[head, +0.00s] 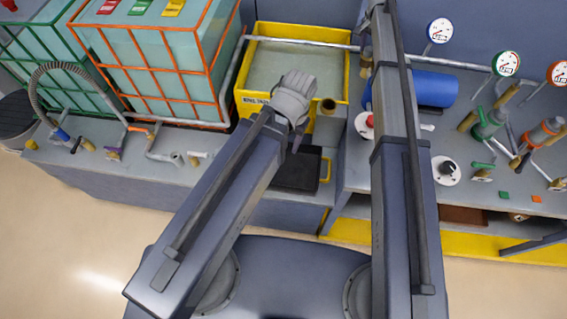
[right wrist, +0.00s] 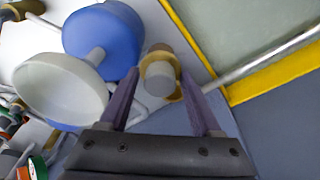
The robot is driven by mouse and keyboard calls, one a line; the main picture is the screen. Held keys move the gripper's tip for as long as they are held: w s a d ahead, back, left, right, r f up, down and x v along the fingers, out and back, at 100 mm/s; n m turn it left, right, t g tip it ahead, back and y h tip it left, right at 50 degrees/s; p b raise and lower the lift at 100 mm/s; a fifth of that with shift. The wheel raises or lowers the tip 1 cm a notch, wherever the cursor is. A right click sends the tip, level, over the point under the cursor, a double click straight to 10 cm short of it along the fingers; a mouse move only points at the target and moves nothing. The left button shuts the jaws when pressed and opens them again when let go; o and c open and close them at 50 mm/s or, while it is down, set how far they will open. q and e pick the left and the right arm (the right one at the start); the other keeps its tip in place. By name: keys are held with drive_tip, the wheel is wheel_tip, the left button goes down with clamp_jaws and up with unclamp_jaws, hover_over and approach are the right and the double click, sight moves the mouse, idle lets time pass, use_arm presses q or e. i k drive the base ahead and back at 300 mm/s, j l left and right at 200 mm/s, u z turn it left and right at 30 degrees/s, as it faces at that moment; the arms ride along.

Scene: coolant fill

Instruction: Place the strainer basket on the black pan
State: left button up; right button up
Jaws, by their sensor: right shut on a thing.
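My right gripper (right wrist: 159,80) is shut on a small tan and grey cylinder, the strainer basket (right wrist: 160,68), which sits between its two fingertips in the right wrist view. In the head view the tan basket (head: 366,62) shows beside the end of my right arm, close to the yellow tub's right edge. The black pan (head: 298,172) is a shallow dark tray with a yellow handle, in front of the yellow tub. My left gripper (head: 297,138) points down over the tub's front side; its fingers are mostly hidden behind its wrist.
The yellow tub (head: 341,88) holds greyish liquid. A blue cylinder (head: 435,89) lies right of my right arm. Gauges, pipes and valves crowd the right bench. Caged tanks (head: 165,55) stand left.

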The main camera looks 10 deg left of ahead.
sight(289, 171)
drive_tip(key=k+l+u, duration=0.1)
drive_tip(key=u, duration=0.25)
drive_tip(key=l+u, duration=0.25)
drive_tip(key=u, duration=0.15)
drive_tip(key=k+l+u, duration=0.15)
drive_tip(key=u, duration=0.25)
